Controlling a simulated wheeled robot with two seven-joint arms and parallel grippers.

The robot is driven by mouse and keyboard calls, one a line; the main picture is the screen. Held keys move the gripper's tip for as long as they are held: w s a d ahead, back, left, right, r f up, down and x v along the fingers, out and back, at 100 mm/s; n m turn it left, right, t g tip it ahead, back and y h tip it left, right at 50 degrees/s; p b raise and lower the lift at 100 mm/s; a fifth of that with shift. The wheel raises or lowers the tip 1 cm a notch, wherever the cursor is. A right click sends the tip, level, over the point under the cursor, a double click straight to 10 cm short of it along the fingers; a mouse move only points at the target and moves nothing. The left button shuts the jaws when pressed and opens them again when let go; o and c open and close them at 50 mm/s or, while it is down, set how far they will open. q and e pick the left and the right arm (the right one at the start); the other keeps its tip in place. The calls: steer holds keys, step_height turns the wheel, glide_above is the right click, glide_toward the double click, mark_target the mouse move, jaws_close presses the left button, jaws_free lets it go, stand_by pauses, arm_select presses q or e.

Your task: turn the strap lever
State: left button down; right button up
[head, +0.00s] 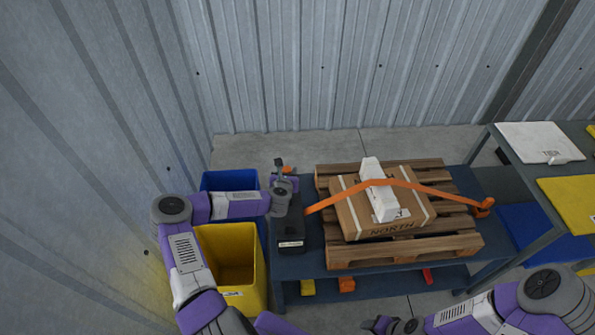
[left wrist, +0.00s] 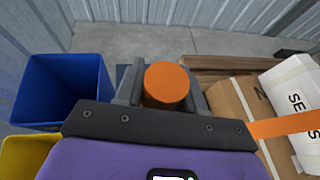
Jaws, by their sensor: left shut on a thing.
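The strap lever shows its orange round end (left wrist: 167,82) between the fingers of my left gripper (left wrist: 168,88) in the left wrist view. My left gripper is shut on it. In the head view my left gripper (head: 284,172) is at the left end of the table, left of the pallet, and mostly hides the lever. An orange strap (head: 410,184) runs from near there over a white block (head: 383,204) on a cardboard box (head: 358,217) to an orange hook (head: 482,208) at right. My right gripper (head: 390,325) is partly cut off at the bottom edge.
The box lies on a wooden pallet (head: 455,243) on a dark table (head: 300,266). A black box (head: 291,232) stands at the table's left end. A blue bin (head: 215,181) and a yellow bin (head: 231,290) stand left. A shelf (head: 500,160) stands right.

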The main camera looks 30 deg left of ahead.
arm_select(q)
steer(key=shift+a, duration=0.1)
stand_by(0.3)
steer(key=c, duration=0.8)
jaws_free()
steer(key=shift+w, duration=0.1)
steer(key=shift+v, duration=3.8)
steer(key=shift+f, duration=0.1)
